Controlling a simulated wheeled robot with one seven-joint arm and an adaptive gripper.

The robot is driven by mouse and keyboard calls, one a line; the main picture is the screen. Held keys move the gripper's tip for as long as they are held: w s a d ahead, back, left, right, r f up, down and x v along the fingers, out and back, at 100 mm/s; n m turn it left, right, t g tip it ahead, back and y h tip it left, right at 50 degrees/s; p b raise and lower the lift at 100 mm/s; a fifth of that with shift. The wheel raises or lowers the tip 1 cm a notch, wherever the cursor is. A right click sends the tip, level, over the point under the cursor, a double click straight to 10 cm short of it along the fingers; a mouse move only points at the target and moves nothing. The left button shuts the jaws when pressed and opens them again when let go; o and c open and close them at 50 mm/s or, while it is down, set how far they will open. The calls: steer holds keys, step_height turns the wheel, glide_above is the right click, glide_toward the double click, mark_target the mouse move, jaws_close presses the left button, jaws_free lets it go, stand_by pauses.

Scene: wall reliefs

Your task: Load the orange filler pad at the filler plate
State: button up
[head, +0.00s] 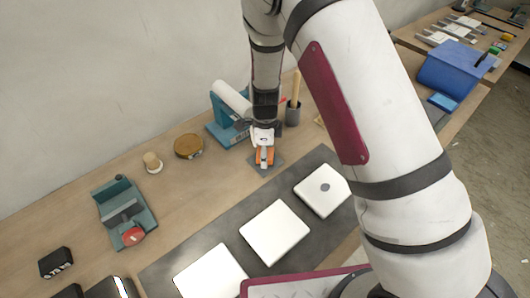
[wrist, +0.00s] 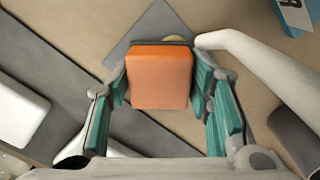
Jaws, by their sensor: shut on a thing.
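My gripper (head: 264,152) points down at the back of the bench. Its teal fingers (wrist: 165,95) are shut on the orange filler pad (wrist: 160,76), one on each side. In the head view only small orange parts of the pad (head: 270,156) show below the gripper. A grey square plate, apparently the filler plate (head: 257,169), lies directly below and around the pad. In the wrist view the plate (wrist: 133,42) shows behind the pad's upper end. A small cream patch (wrist: 177,38) shows just past the pad's edge. Whether the pad touches the plate I cannot tell.
A dark mat (head: 232,228) with white panels (head: 275,231) lies in front. A blue stand with a white roll (head: 231,97) is close behind left; a dark cup (head: 293,115) is right. A round brown tin (head: 188,147) and a teal tool (head: 124,211) stand left.

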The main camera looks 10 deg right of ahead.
steer(key=shift+f, duration=0.5)
stand_by(1.2)
steer(key=shift+r+p, duration=1.1)
steer(key=shift+r, duration=2.45)
